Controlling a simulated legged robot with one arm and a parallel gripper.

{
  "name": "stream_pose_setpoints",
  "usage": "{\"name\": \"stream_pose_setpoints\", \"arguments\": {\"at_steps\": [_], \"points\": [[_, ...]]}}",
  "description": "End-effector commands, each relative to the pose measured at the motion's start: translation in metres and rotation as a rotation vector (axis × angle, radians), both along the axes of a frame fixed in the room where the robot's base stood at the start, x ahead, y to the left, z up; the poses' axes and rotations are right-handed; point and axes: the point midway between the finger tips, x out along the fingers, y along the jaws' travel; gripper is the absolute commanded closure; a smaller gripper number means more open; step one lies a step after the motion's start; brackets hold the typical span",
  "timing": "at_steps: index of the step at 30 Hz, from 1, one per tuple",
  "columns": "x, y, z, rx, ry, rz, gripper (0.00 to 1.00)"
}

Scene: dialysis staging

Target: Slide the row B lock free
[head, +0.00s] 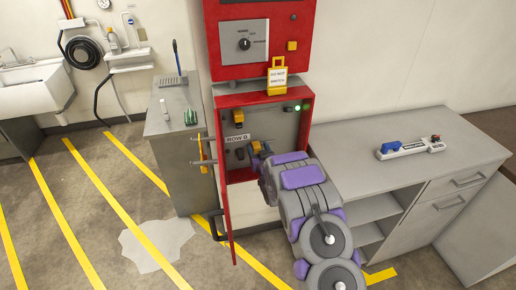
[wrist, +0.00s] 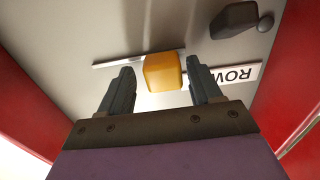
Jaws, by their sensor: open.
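The row B lock is a yellow block on a thin metal rail. In the wrist view the lock (wrist: 163,72) sits between my two spread fingers, with a small gap visible on each side. In the head view the lock (head: 256,146) is partly hidden by my gripper (head: 263,149). My gripper (wrist: 160,82) is open, its fingers reaching to either side of the lock. The ROW B label (head: 237,140) is left of the lock in the head view. It appears upside down in the wrist view (wrist: 234,76), partly behind a finger.
The red cabinet (head: 226,188) stands open, its walls close on both sides of my gripper. A dark knob (wrist: 236,20) is near the label. A yellow "do not switch" tag (head: 277,77) hangs above. A counter (head: 345,150) at the right holds a blue-handled device (head: 411,147).

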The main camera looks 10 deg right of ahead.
Motion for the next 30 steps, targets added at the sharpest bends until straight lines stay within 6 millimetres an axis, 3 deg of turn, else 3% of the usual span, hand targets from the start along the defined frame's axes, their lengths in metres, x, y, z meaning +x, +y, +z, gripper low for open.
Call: {"name": "stream_pose_setpoints", "arguments": {"at_steps": [30], "points": [[-0.155, -0.003, -0.002, 0.002, 0.005, -0.001, 0.36]]}}
